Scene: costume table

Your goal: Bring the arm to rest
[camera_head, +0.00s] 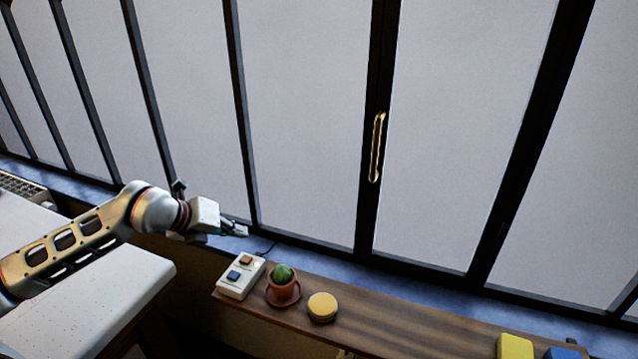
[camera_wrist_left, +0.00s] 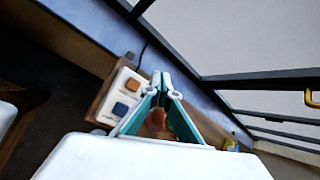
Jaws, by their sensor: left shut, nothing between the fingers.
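My left arm comes in from the left in the head view, over the white table. My left gripper (camera_head: 240,230) is shut and empty, held above the far end of the wooden shelf, near the window. In the left wrist view the teal fingers of my left gripper (camera_wrist_left: 162,78) meet at their tips, with nothing between them. The white switch box (camera_head: 241,276) with an orange and a blue button lies just below the gripper; it also shows in the left wrist view (camera_wrist_left: 126,97). My right gripper is in neither view.
A potted cactus (camera_head: 283,284) and a round yellow-topped object (camera_head: 322,307) stand on the wooden shelf (camera_head: 400,322). Yellow (camera_head: 515,346) and blue blocks are at its right end. A black-framed window with a brass handle (camera_head: 377,147) rises behind. The white table (camera_head: 90,285) is at left.

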